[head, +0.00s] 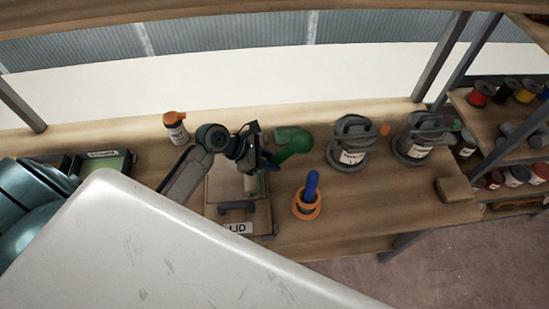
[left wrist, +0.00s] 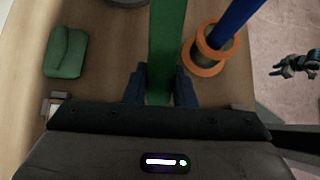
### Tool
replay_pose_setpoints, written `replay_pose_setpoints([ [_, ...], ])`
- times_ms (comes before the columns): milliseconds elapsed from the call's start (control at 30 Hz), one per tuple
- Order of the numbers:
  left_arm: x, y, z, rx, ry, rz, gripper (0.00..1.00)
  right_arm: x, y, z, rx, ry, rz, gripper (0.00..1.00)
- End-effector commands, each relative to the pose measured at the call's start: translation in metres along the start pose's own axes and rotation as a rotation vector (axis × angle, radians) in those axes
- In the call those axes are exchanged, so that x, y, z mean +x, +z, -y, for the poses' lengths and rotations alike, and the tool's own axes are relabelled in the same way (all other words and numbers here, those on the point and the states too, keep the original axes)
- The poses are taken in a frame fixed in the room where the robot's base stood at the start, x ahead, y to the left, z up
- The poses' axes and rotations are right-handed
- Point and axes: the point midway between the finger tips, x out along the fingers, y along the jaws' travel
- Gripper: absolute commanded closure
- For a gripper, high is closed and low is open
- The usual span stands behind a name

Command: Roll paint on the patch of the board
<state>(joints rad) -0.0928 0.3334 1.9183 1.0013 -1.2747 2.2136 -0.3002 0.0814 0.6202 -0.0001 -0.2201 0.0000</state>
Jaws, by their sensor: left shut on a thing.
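My left gripper (head: 257,160) is above the wooden bench, over a box marked LID (head: 238,227). It is shut on a long green handle (left wrist: 168,45), which runs away between the fingers in the left wrist view. The painted patch of the board cannot be made out. A dark jaw-like part (left wrist: 296,65), seemingly my right gripper, is over the floor in the left wrist view; its opening is unclear.
A green block (left wrist: 67,52) lies on the bench beside the handle. A blue handle (head: 312,184) stands in an orange ring (head: 306,205). A bottle (head: 175,131) and green tray (head: 117,163) are left.

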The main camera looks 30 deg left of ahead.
Motion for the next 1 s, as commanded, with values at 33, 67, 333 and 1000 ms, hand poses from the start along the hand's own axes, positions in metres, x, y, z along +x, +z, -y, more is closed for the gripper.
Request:
replay_pose_setpoints([
  [33,0.001,-0.001,0.0,0.0,0.0,0.0,1.0,0.001,0.0,0.001,0.0,-0.001,0.0,0.64],
  [67,0.0,-0.001,0.0,0.0,0.0,-0.001,1.0,0.0,0.0,0.001,0.0,-0.001,0.0,0.64],
  [333,-0.012,0.014,0.0,0.0,-0.001,0.0,1.0,-0.023,-0.002,0.001,0.001,-0.003,0.0,0.64],
  [1000,-0.052,0.059,0.0,0.002,0.001,0.0,1.0,-0.067,-0.007,-0.003,0.001,-0.002,0.0,0.64],
])
